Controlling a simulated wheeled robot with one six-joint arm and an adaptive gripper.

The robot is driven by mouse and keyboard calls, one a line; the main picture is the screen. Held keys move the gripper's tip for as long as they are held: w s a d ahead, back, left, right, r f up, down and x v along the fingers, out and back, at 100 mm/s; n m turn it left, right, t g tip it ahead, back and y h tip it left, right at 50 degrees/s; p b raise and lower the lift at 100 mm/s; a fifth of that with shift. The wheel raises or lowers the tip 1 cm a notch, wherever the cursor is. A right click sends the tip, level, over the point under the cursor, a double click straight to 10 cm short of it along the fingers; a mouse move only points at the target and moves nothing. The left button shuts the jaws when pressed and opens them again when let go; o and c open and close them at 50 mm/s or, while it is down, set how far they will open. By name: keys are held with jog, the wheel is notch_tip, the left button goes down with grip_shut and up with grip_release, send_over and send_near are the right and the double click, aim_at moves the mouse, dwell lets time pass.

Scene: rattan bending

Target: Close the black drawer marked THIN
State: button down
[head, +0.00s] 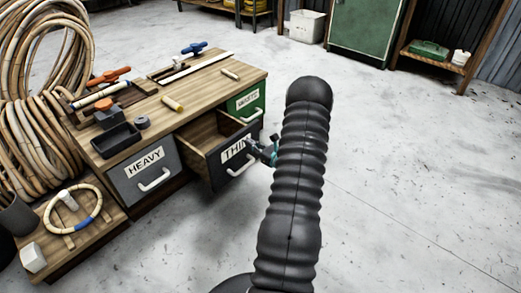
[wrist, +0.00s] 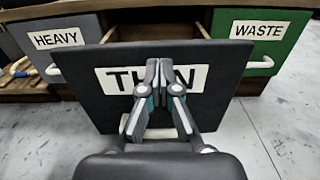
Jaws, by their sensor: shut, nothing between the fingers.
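The black drawer marked THIN (head: 217,157) is pulled out from the wooden workbench, and its empty-looking inside shows in the head view. In the wrist view its black front (wrist: 102,82) fills the middle, with the white THIN label partly covered by my fingers. My gripper (wrist: 158,66) is shut with nothing between the fingers. Its tips are in front of the label, above the drawer's pale handle (wrist: 160,133); I cannot tell whether they touch the front. In the head view my gripper (head: 265,150) is at the drawer front, partly hidden by my arm.
The grey HEAVY drawer (head: 140,177) at left and green WASTE drawer (head: 246,104) at right look closed. The bench top (head: 205,90) holds tools and rattan pieces. Rattan coils (head: 50,130) stand at left. The floor (head: 420,170) to the right is clear.

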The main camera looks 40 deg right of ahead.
aim_at(238, 136)
jog(key=shift+w+a, duration=0.2)
jog(key=shift+w, duration=1.95)
jog(key=shift+w, duration=0.1)
